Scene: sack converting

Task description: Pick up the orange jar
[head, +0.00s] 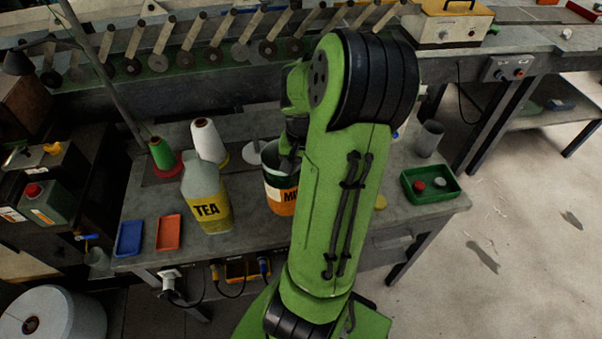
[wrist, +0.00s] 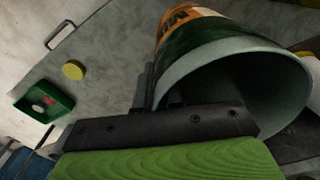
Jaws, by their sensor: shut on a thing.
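The orange jar (head: 281,190) stands out on the bench in the head view, with an orange lower band, a white lettered band and a dark green top. In the wrist view the jar (wrist: 190,45) fills the upper right, its wide open mouth facing my camera. My gripper (head: 290,157) is at the jar's rim, partly hidden behind my arm. In the wrist view my gripper (wrist: 161,95) is shut on the jar's wall at the rim. My arm covers the jar's right side. I cannot tell whether its base touches the bench.
A yellow-labelled TEA jug (head: 207,200) stands left of the jar. Thread cones (head: 208,141) are behind it. Blue (head: 130,238) and orange trays (head: 169,232) lie front left. A green tray (head: 431,196) and a grey cup (head: 428,138) are right. A yellow disc (wrist: 73,70) lies on the bench.

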